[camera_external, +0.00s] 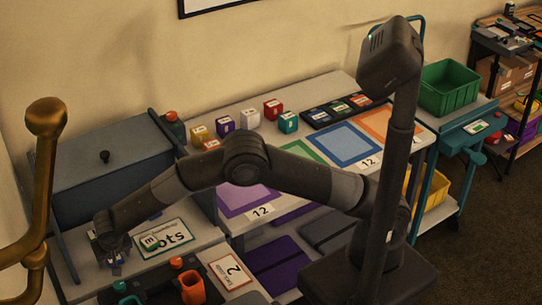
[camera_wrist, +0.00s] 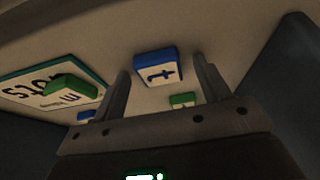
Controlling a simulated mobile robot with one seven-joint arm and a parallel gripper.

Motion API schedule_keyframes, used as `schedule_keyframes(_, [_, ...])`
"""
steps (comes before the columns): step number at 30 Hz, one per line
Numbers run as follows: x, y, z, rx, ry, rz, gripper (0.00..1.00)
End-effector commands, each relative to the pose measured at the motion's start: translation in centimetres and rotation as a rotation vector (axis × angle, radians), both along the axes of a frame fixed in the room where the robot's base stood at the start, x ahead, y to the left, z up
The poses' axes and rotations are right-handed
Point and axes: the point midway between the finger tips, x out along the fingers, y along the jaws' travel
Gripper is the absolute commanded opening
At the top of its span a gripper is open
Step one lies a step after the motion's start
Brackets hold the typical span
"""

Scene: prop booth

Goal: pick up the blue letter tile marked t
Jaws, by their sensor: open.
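The blue letter tile marked t (camera_wrist: 158,72) lies on the pale surface in the wrist view, ahead of and between my fingertips. My gripper (camera_wrist: 161,65) is open, with a finger on each side of the tile's line and nothing held. I cannot tell how much gap is left between fingers and tile. In the external view my gripper (camera_external: 112,250) is low over the left work surface, at the left of a sign. The arm and gripper hide most of what is under it there.
A green tile marked m (camera_wrist: 70,88) lies on the lettered sign (camera_wrist: 30,92). Another green tile (camera_wrist: 183,100) and a blue tile (camera_wrist: 86,115) are close to my gripper. A grey lidded box (camera_external: 110,165) stands behind.

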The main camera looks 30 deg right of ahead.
Motion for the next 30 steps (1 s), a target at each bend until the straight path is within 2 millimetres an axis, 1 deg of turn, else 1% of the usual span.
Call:
schedule_keyframes(2, [-0.01, 0.01, 0.05, 0.0, 0.0, 0.0, 0.69])
schedule_keyframes(20, [-0.03, 0.0, 0.09, 0.0, 0.0, 0.0, 0.21])
schedule_keyframes(26, [-0.02, 0.01, 0.12, 0.0, 0.0, 0.0, 0.21])
schedule_keyframes(30, [0.0, 0.03, 0.61, 0.001, -0.001, 0.0, 0.21])
